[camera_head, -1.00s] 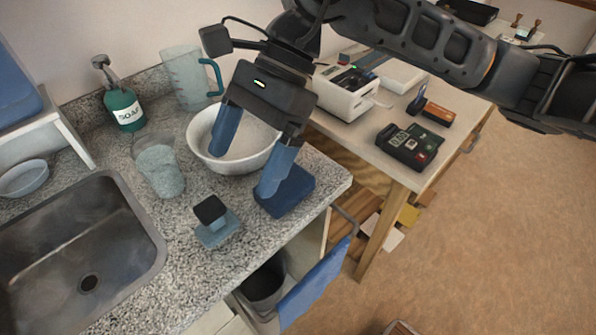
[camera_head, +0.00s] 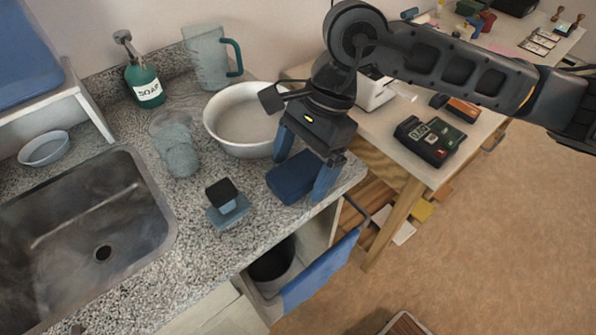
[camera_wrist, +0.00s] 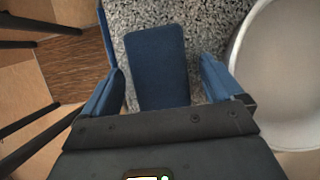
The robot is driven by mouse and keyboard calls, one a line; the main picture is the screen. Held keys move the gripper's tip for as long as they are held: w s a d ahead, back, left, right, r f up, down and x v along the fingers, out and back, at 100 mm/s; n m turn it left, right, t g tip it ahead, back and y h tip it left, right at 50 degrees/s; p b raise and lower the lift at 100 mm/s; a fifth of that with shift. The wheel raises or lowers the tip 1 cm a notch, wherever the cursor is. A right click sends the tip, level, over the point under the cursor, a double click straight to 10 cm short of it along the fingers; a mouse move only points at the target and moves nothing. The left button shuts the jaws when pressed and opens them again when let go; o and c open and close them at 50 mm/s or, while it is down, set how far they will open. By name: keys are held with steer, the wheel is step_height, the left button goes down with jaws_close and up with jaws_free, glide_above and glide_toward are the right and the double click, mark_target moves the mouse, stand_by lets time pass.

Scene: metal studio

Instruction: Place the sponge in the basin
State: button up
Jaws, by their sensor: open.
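The sponge is a dark blue block (camera_head: 290,179) lying flat on the speckled counter near its front right edge. It also shows in the wrist view (camera_wrist: 156,62), between the fingers. The basin, a white round bowl (camera_head: 235,143), stands just behind the sponge and looks empty. Its rim shows at the right of the wrist view (camera_wrist: 236,62). My gripper (camera_head: 299,182) is open with blue fingers, one on either side of the sponge, with gaps visible in the wrist view. Whether a finger touches it I cannot tell.
A scrubber with a black knob (camera_head: 226,203) sits left of the sponge. A clear cup (camera_head: 180,155), soap bottle (camera_head: 146,85) and jug (camera_head: 207,58) stand behind. A metal sink (camera_head: 85,235) is at left.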

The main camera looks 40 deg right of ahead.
steer(key=shift+a+f, duration=0.1)
steer(key=shift+f, duration=0.05)
steer(key=c, duration=1.1)
